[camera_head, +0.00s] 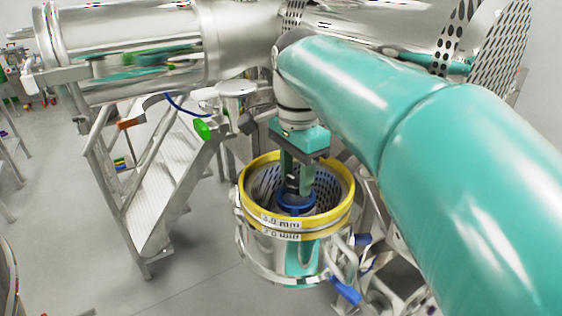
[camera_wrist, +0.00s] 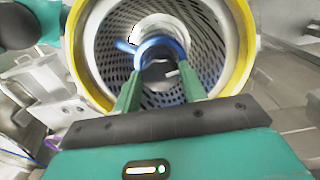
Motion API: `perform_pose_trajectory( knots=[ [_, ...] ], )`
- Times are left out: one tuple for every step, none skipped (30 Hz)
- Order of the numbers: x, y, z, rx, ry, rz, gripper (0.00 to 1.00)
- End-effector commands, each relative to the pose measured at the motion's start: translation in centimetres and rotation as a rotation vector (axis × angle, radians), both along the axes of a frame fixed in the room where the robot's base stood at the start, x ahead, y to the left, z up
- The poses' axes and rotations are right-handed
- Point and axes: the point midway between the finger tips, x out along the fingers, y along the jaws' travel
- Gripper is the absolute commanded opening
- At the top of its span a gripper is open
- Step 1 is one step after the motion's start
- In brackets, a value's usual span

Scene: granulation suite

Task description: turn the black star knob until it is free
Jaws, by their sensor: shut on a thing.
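The black star knob (camera_head: 293,184) is a small dark shape at the centre of the yellow-rimmed screen basket (camera_head: 344,205), just above a blue ring (camera_head: 297,205). My gripper (camera_head: 297,187) reaches straight down into the basket, with its green fingers shut on the knob from two sides. In the wrist view my gripper (camera_wrist: 160,70) has its fingertips at the blue ring (camera_wrist: 150,46), and the dark knob (camera_wrist: 158,73) shows between them. The fingers hide most of the knob, so its star outline and thread are not visible.
The perforated basket wall surrounds the fingers closely. Blue-handled clamps (camera_head: 345,290) sit at the housing's lower right. A metal stair (camera_head: 165,190) with a green-ended rail stands left. Large steel cylinders (camera_head: 130,40) lie behind. Floor at lower left is clear.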

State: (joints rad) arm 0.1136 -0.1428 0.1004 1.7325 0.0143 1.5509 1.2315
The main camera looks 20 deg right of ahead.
Motion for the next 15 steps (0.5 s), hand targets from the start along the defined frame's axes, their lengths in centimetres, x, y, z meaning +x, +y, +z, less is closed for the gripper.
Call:
perform_pose_trajectory(
  knots=[
    [-0.05,0.09,-0.01,0.001,0.001,0.046,0.19],
    [-0.06,0.09,-0.01,0.001,0.001,0.074,0.19],
    [-0.07,0.07,-0.01,0.001,0.001,0.112,0.19],
    [-0.07,0.08,-0.01,0.001,0.001,0.141,0.19],
    [-0.08,0.07,-0.01,0.001,0.001,0.169,0.19],
    [-0.09,0.07,-0.01,0.001,0.001,0.207,0.19],
    [-0.1,0.06,-0.01,0.001,0.001,0.235,0.19],
    [-0.09,0.05,-0.01,0.001,0.001,0.264,0.19],
    [-0.1,0.05,-0.01,0.001,0.001,0.302,0.19],
    [-0.11,0.05,-0.02,0.001,0.001,0.33,0.19],
    [-0.11,0.05,-0.02,0.001,0.001,0.359,0.19],
    [-0.12,0.04,-0.02,0.001,0.001,0.397,0.19],
    [-0.13,0.03,-0.02,0.001,0.001,0.425,0.19],
    [-0.14,0.03,-0.02,0.001,0.001,0.454,0.19],
    [-0.14,0.03,-0.02,0.001,0.001,0.492,0.19]
  ],
)
